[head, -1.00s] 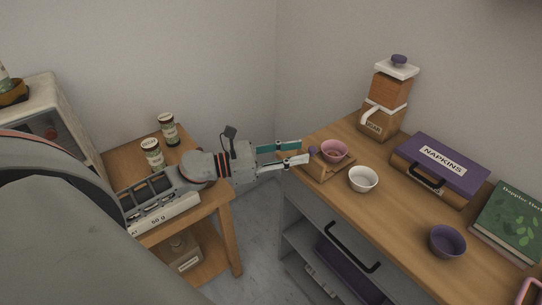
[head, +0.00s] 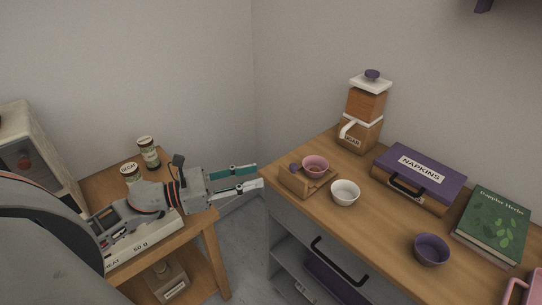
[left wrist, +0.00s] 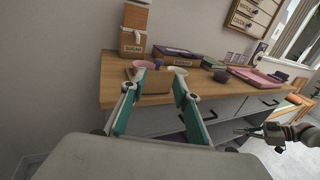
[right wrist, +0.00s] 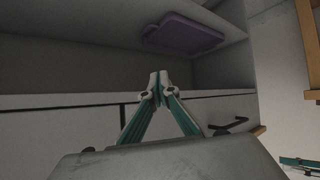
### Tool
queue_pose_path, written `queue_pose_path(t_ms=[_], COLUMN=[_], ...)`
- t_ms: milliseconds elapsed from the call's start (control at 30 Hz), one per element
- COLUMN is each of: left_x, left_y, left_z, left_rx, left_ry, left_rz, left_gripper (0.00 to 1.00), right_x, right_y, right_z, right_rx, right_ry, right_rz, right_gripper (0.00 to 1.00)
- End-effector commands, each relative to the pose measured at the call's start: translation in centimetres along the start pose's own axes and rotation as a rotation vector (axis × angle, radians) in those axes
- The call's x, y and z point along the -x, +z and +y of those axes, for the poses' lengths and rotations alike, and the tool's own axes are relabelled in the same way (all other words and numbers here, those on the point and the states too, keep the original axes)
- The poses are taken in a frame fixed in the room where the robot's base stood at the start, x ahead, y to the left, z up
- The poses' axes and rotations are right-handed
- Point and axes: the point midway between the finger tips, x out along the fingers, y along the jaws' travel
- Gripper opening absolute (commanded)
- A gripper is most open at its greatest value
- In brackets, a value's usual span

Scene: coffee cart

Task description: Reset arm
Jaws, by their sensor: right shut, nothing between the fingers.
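My left gripper (head: 258,174) is open and empty. Its teal-padded fingers reach over the gap between the small wooden table and the counter, just left of the counter's edge. In the left wrist view its fingertips (left wrist: 160,82) stand apart, with the wooden stand behind them and nothing gripped. My right gripper (right wrist: 158,82) is shut and empty in the right wrist view, in front of a pale cabinet. My right arm (left wrist: 290,133) also shows at the right edge of the left wrist view. It is not visible in the head view.
The counter (head: 380,215) holds a wooden stand (head: 295,187) with a pink cup (head: 315,166), a white bowl (head: 345,193), a sugar canister (head: 356,137), a napkin box (head: 420,172), a purple bowl (head: 432,250) and a green book (head: 495,225). Jars (head: 149,154) stand on the small table.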

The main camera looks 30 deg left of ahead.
Motion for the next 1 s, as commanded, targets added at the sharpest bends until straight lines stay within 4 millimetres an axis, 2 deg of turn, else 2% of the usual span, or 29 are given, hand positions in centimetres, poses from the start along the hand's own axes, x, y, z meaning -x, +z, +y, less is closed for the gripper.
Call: queue_pose_path(t_ms=[167,267,367,433,567,667,800,900,1000], left_x=[0.0,0.0,0.0,0.1,0.8,1.5,2.5,3.0,3.2], left_y=[0.0,-0.6,-2.1,-3.9,-9.0,-13.8,-20.8,-24.9,-27.7], left_z=[0.0,-0.1,-0.2,-0.3,-1.1,-2.6,-6.9,-10.8,-14.3], left_rx=[0.006,0.091,0.327,0.579,1.131,1.555,2.131,2.475,2.719], left_ry=[0.002,0.025,0.088,0.157,0.307,0.428,0.611,0.739,0.842], left_rz=[-0.001,-0.015,-0.057,-0.101,-0.204,-0.29,-0.426,-0.525,-0.604], left_gripper=[0.31,0.31,0.31,0.31,0.31,0.31,0.31,0.31,0.31], right_x=[0.0,0.0,0.0,0.0,0.0,0.0,0.0,0.0,0.0], right_y=[0.0,0.0,-0.1,-0.1,-0.1,-0.1,-0.1,-0.1,0.0], right_z=[0.0,0.0,0.0,0.0,-0.1,-0.1,0.0,0.0,0.0], right_rx=[-0.001,-0.001,-0.001,-0.001,-0.001,-0.001,-0.001,-0.001,-0.001], right_ry=[0.0,0.0,0.0,0.0,0.0,0.0,0.0,0.0,0.0], right_rz=[0.001,0.001,0.001,0.001,0.001,0.001,0.001,0.001,0.0], right_gripper=[0.0,0.0,0.0,0.0,0.0,0.0,0.0,0.0,0.0])
